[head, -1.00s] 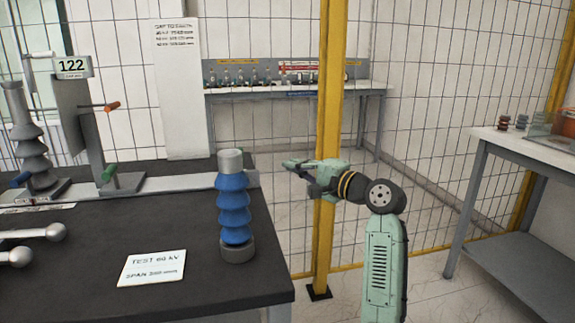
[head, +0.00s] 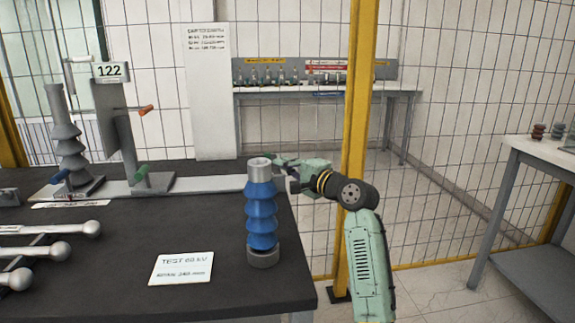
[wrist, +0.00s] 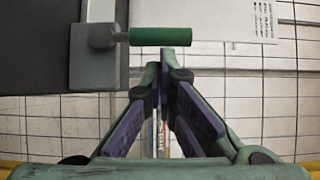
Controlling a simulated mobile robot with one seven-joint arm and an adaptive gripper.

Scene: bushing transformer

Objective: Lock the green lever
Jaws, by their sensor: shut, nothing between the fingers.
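The green lever (head: 141,173) is a short green handle at the base of a grey upright stand (head: 122,125) on the dark bench, left of centre in the head view. In the wrist view the green lever (wrist: 160,37) lies across the picture, its left end joined to a grey mount (wrist: 93,40). My gripper (wrist: 165,58) is shut and empty, its fingertips meeting just below the lever in that picture; contact cannot be told. In the head view my gripper (head: 277,164) is right of the lever, partly hidden by the blue insulator.
The blue ribbed insulator (head: 261,215) stands upright near the bench's right edge, beside my gripper. An orange lever (head: 146,110) sits higher on the stand, and a blue lever (head: 60,177) lies left. Grey rods (head: 50,228) and a card (head: 182,268) lie in front. A yellow post (head: 357,130) stands behind my arm.

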